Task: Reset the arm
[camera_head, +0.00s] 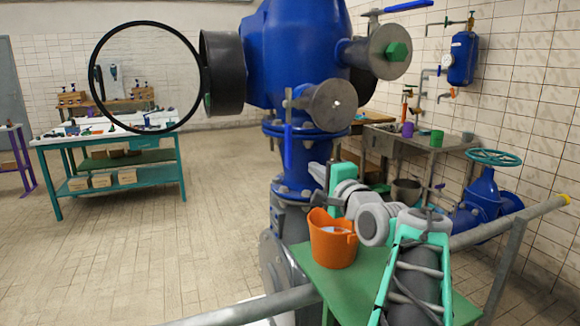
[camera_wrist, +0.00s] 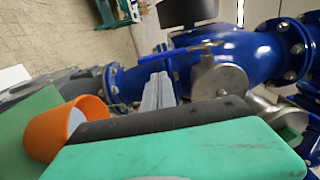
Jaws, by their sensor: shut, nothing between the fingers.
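My gripper (camera_head: 318,173) is raised in front of the big blue pipe column in the head view, with my arm folded up from the lower right. Its grey fingers show in the wrist view (camera_wrist: 158,92), together and with nothing between them. Behind them in that view are the blue pipe (camera_wrist: 225,60) and a grey round flange (camera_wrist: 222,77). An orange bucket (camera_head: 333,250) stands on a green-topped stand just below my gripper. The bucket also shows at the left of the wrist view (camera_wrist: 45,137).
The blue valve body (camera_head: 300,50) and its column stand close behind my arm. A grey rail (camera_head: 505,255) runs along the right. A metal bench (camera_head: 400,145) with cups is behind. A green worktable (camera_head: 100,165) stands far left. The tiled floor at left is clear.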

